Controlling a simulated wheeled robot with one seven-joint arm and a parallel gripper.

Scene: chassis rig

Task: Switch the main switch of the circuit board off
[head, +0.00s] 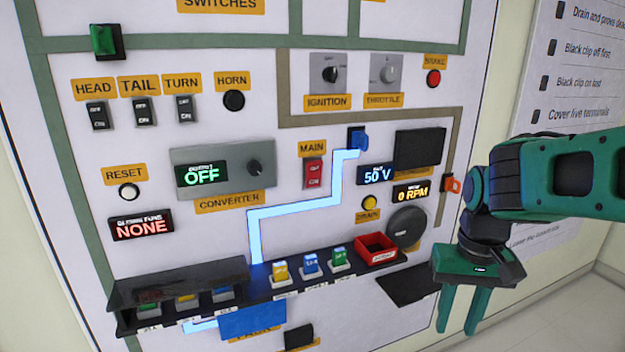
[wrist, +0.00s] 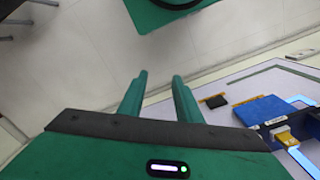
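The main switch (head: 313,173) is a red rocker under an orange MAIN label (head: 312,149), near the middle of the upright board (head: 230,235) in the head view. It has small markings at its top and bottom; which side is pressed is too small to tell. My gripper (head: 462,312) hangs fingers down in front of the board's lower right side, well right of and below the switch. It is open, with nothing between its fingers, as the wrist view (wrist: 158,78) also shows. The switch is not visible in the wrist view.
A converter panel (head: 222,172) reading OFF is left of the switch. A 50 V display (head: 376,175) and a lit blue line (head: 290,208) are nearby. A shelf (head: 245,287) with coloured blocks and a red bin (head: 376,251) juts out below. Space before the switch looks clear.

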